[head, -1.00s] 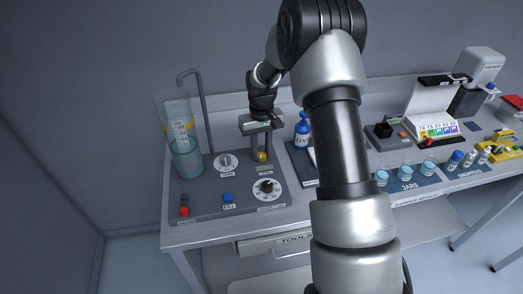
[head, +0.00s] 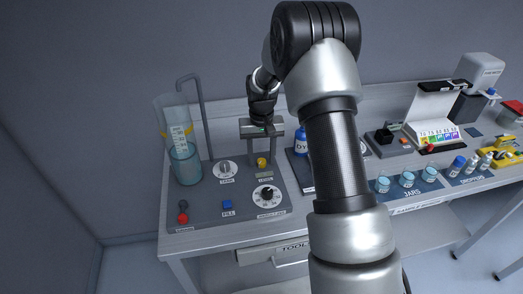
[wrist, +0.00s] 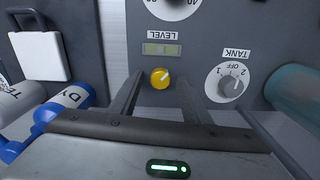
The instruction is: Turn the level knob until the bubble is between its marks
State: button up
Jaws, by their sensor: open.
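The yellow level knob (wrist: 160,78) sits on the grey panel beside the LEVEL label. It also shows in the head view (head: 262,161). A white pointer line is on its face. The level vial (wrist: 163,49) is a small pale green window above the knob in the wrist view. The bubble and its marks are too faint to read. My gripper (wrist: 160,84) is open, with one finger on each side of the knob in the wrist view and gaps showing. In the head view my gripper (head: 262,148) points down over the knob.
The TANK dial (wrist: 234,82) is close to the right finger in the wrist view. A large black dial (head: 266,195) is in front of the knob. The clear cylinder (head: 184,150) stands left, and a blue bottle (head: 301,141) stands right of my gripper.

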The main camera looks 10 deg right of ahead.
aim_at(261, 160)
notch_tip(261, 160, up, 17)
jog(key=shift+r, duration=0.2)
dwell(0.4)
jog(key=s+r+t, duration=0.3)
jog(key=s+r, duration=0.9)
jog(key=s, duration=0.2)
jog(key=s+n+t+p, duration=0.1)
jog(key=s+t, duration=0.1)
jog(key=s, duration=1.4)
jog(key=shift+s+a+f+t, duration=0.15)
jog(key=shift+s+f+t, duration=0.15)
jog(key=shift+f, duration=0.15)
